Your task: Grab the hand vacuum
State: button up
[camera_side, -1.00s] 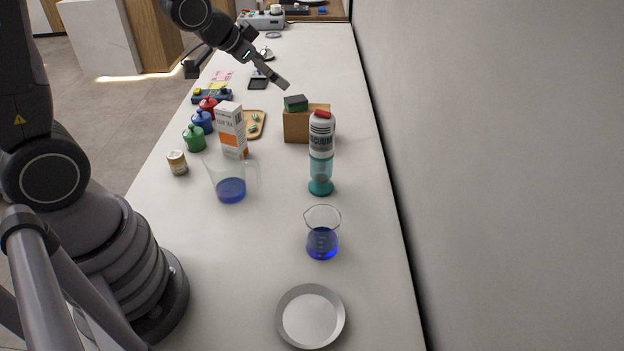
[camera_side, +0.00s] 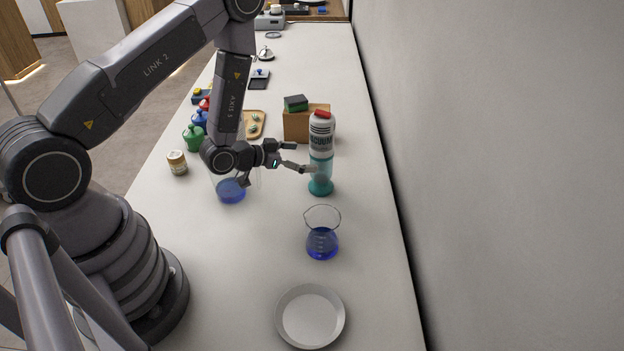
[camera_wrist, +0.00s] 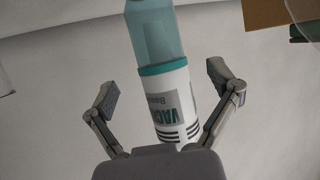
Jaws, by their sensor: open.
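The hand vacuum (camera_side: 321,140) stands upright on the counter, with a white labelled body, a red top and a teal clear lower part. In the wrist view the hand vacuum (camera_wrist: 166,85) lies between the two spread fingers, with gaps on both sides. My gripper (camera_side: 302,157) is open and level, just left of the vacuum, with its fingertips near the middle of it. In the wrist view my gripper (camera_wrist: 160,85) holds nothing. Whether either finger touches the vacuum I cannot tell.
A cardboard box (camera_side: 296,127) with a green block (camera_side: 296,103) on it stands behind the vacuum. A beaker of blue liquid (camera_side: 322,243) and a plate (camera_side: 311,317) are in front. A measuring jug (camera_side: 231,190) is partly hidden under my arm. A wall runs along the right.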

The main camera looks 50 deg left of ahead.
aim_at(322, 157)
jog(key=x, duration=0.5)
jog(key=shift+w+f, duration=0.1)
jog(key=shift+w, duration=0.1)
jog(key=shift+c, duration=0.2)
jog(key=c, duration=1.2)
